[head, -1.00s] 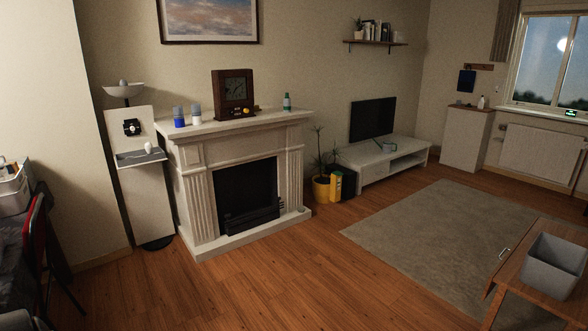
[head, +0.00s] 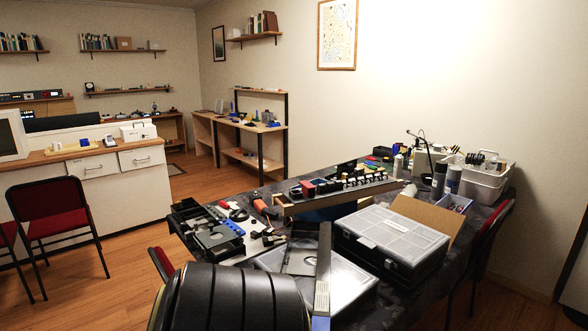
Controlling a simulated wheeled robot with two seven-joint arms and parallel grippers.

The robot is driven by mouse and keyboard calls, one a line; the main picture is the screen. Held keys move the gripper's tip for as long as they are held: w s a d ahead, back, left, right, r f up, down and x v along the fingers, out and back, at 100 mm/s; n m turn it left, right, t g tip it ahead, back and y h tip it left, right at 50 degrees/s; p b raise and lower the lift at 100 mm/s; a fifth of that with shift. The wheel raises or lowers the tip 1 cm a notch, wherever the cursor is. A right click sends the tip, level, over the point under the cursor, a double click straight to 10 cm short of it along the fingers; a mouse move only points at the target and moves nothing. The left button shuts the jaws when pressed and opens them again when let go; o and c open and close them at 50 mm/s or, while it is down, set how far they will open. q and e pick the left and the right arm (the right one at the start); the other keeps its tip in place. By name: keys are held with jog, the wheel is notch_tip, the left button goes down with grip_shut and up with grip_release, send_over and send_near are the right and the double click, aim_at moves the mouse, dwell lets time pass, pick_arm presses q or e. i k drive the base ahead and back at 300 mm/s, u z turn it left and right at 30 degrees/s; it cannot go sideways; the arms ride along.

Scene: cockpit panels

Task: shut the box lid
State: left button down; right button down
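I cannot tell which box the task means. A black organizer case (head: 392,238) with a translucent lid lies on the cluttered table, and its lid looks shut. A second, flatter translucent case (head: 345,282) lies in front of it, partly covered by a long grey bar. An open-looking cardboard piece (head: 425,214) stands behind the organizer; whether it is a box flap is unclear. A white lidded box (head: 138,132) stands on the far counter.
The dark-covered table (head: 400,300) is crowded with tools, bottles and a white caddy (head: 478,180). A red chair (head: 62,213) stands left. Wooden floor (head: 140,245) is open between counter and table.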

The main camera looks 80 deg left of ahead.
aim_at(347, 167)
jog(key=u, duration=0.9)
jog(key=i, duration=2.45)
jog(key=u, duration=2.05)
